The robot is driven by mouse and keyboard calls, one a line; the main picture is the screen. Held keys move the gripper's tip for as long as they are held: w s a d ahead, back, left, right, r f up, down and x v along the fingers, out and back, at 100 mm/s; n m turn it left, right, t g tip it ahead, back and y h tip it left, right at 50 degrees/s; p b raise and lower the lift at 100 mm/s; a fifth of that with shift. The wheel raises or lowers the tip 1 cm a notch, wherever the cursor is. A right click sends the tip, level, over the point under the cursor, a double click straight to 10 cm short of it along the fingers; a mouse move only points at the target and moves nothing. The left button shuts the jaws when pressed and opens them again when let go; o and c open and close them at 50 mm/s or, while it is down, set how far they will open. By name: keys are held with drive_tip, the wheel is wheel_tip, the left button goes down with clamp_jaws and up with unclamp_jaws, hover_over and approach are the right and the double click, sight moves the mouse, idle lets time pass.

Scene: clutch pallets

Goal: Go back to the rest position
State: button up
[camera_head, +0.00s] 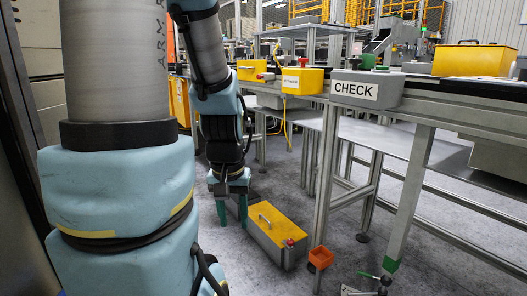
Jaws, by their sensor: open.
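My arm reaches down on the left side of the head view. My gripper (232,208) hangs low at its end, above the grey floor. Its green fingers point down and are apart, with nothing visible between them. The gripper is just left of a yellow-topped grey box (268,228) standing on the floor. The box has a handle and a red part on top. The right finger overlaps the box's left edge in the picture; I cannot tell whether they touch.
A metal-framed conveyor table (440,105) runs along the right, with a grey CHECK box (367,89) at its edge. Yellow boxes (303,80) sit farther along it. Bare floor (245,275) lies in front.

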wheel_tip(320, 180, up, 31)
drive_tip(key=p, duration=2.9)
drive_tip(key=shift+f, duration=0.1)
